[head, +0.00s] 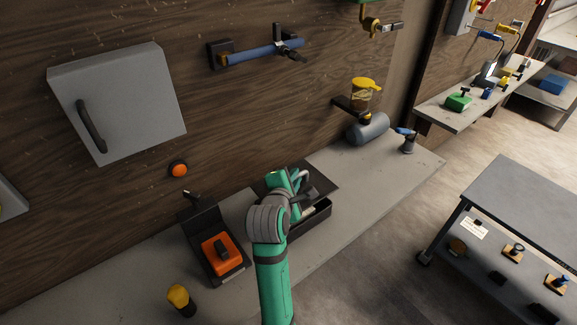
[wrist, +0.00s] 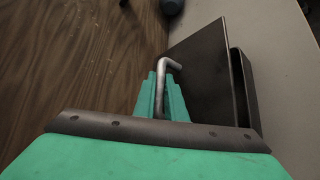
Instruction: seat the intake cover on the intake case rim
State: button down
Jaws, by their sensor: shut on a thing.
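The intake cover (head: 324,187) is a dark flat plate with a bent grey handle. My gripper (head: 296,180) is shut on this handle. In the wrist view the handle (wrist: 171,64) rises between the green fingers (wrist: 161,98), and the plate (wrist: 203,68) lies to their right. The intake case (head: 318,219) is a dark open box on the bench, partly hidden by my arm. The cover is over the wall side of the case, not aligned with the rim, and part of the opening shows. In the wrist view the case (wrist: 245,92) sticks out past the plate's right edge. I cannot tell whether they touch.
An orange-topped unit (head: 221,253) with a raised dark lid stands left of the case. A yellow-topped knob (head: 179,297) is at the front left. A grey cylinder (head: 368,129) lies farther along the bench (head: 400,177).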

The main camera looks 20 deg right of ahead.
jog(key=shift+w, duration=0.4)
jog(key=shift+s, duration=0.35)
jog(key=shift+f, duration=1.9)
jog(key=shift+w+a, duration=0.1)
jog(key=shift+d, duration=0.25)
jog(key=shift+a, duration=0.5)
